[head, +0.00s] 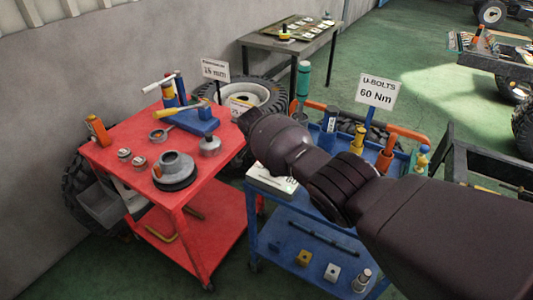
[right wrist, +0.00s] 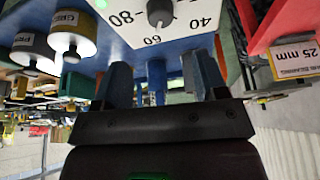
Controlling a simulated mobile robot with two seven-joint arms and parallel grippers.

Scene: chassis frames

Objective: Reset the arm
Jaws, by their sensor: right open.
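My dark right arm (head: 340,185) comes in from the lower right of the head view and reaches over the blue cart. Its hand is hidden there behind the arm links. In the right wrist view my right gripper (right wrist: 160,85) has its two fingers spread apart. A blue post-like part shows between or beyond the fingers; I cannot tell whether it touches them. A white dial face (right wrist: 150,20) with a dark knob lies just past the fingertips. My left gripper is in neither view.
The red cart (head: 130,145) on the left carries a blue vise-like tool (head: 195,120), a grey flanged part (head: 175,168) and small cans. The blue cart (head: 290,222) holds a U-BOLTS 60 Nm sign (head: 378,93) and upright tools. A table (head: 270,40) stands behind; green floor is open beyond.

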